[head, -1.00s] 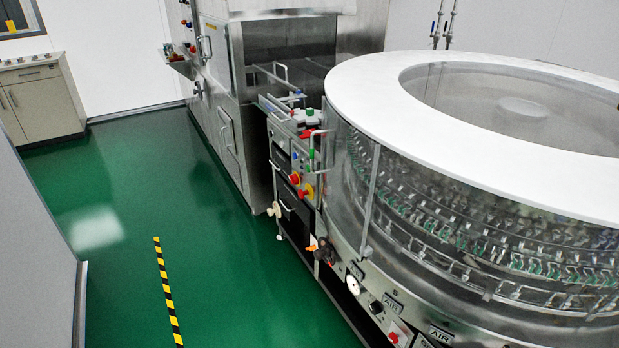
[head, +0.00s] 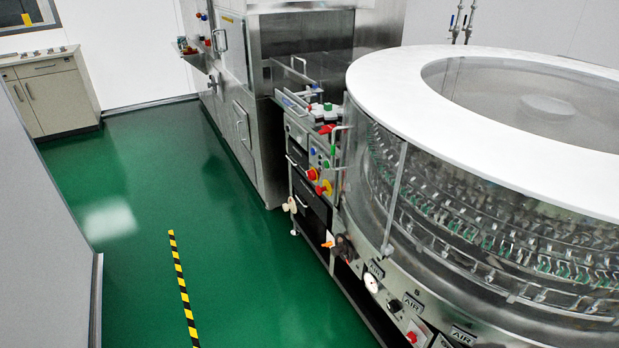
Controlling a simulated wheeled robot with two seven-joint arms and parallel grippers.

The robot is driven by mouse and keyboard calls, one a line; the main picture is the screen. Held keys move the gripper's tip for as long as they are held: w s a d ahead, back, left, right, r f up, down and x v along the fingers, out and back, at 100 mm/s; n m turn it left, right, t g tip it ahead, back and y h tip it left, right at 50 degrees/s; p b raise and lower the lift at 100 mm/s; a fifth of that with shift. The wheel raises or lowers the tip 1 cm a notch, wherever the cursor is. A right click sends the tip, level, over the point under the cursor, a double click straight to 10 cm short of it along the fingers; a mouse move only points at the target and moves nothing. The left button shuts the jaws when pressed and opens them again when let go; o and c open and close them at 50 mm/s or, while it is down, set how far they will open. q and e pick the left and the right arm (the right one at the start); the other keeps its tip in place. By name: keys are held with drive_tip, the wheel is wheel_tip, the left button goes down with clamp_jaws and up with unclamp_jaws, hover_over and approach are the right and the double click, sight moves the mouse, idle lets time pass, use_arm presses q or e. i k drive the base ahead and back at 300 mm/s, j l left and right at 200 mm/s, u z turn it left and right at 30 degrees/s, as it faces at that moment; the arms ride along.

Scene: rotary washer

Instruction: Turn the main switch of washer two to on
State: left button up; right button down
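A round steel washer with a white ring top (head: 400,75) and a clear wall fills the right of the head view. At its left end stands a control panel with a red knob on a yellow plate (head: 324,187), beside other red, green and blue buttons. Another red knob on a white plate (head: 413,336) sits low on the washer's side at the bottom edge. I cannot tell which knob is the main switch, its position, or any washer number. Neither of my grippers is in view.
Green floor (head: 130,235) lies open along the machines, with a yellow-black stripe (head: 182,290). A tall steel machine (head: 240,110) stands behind the control panel. A grey wall or panel (head: 45,230) bounds the left. A cabinet (head: 48,95) stands at the back left.

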sight(311, 174)
drive_tip(key=i+j+z, duration=0.1)
drive_tip(key=i+z, duration=0.15)
drive_tip(key=z, duration=0.2)
drive_tip(key=i+j+z, duration=0.2)
drive_tip(key=z, duration=0.3)
